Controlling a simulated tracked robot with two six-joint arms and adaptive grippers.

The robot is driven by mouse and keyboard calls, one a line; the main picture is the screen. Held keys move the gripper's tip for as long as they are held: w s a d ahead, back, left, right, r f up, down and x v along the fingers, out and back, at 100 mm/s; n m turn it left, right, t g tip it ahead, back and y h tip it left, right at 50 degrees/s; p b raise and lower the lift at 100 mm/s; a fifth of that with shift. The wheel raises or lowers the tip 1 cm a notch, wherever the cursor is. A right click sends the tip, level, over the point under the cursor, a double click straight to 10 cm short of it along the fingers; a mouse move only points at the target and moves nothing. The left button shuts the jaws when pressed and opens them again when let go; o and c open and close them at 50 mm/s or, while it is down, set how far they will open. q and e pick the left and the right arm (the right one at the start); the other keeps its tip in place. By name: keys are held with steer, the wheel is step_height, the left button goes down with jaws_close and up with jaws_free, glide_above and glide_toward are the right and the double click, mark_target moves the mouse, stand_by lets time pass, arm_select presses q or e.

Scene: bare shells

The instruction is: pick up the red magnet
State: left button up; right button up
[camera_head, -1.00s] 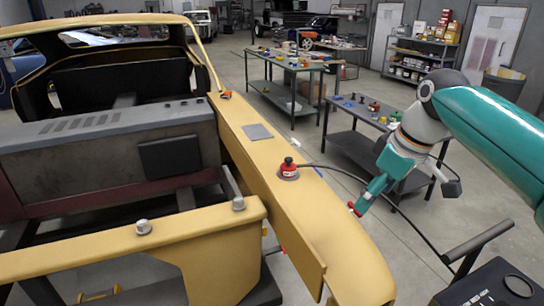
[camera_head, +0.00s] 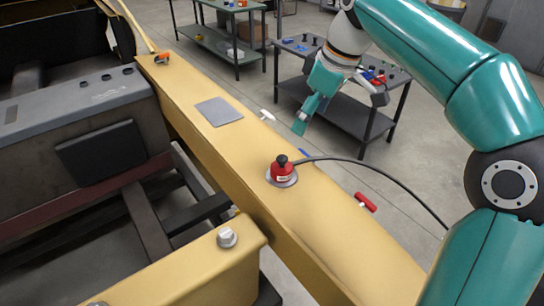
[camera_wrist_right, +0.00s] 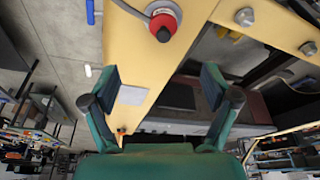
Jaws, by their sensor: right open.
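A small red T-shaped piece (camera_head: 366,202), which looks like the red magnet, is at the right edge of the yellow beam in the head view. I cannot make it out in the right wrist view. A red knob-topped unit (camera_head: 282,172) with a black cap sits on a metal disc on top of the beam; it also shows in the right wrist view (camera_wrist_right: 163,22). My right gripper (camera_head: 306,114) is open and empty, beyond the red piece, near the white piece. Its spread fingers show in the wrist view (camera_wrist_right: 160,84). My left gripper is out of view.
The yellow beam (camera_head: 225,150) bears a grey plate (camera_head: 219,111). A white piece (camera_head: 267,116) and a blue piece (camera_head: 304,152) are along its right edge. A black cable (camera_head: 385,175) arcs right from the knob unit. A dark table (camera_head: 340,115) stands behind.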

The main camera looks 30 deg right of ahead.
mark_target(284, 158)
steer(key=x, duration=1.1)
steer(key=shift+w+a+f, duration=0.2)
steer(key=shift+w, duration=0.1)
steer(key=x, duration=0.4)
steer(key=shift+a+p, duration=0.3)
steer(key=shift+a, duration=0.1)
steer(key=shift+w+f, duration=0.2)
steer(key=shift+f, duration=0.35)
steer(key=c, duration=1.3)
steer(key=shift+r, duration=0.1)
steer(key=shift+c, duration=1)
steer(key=shift+r, duration=0.15)
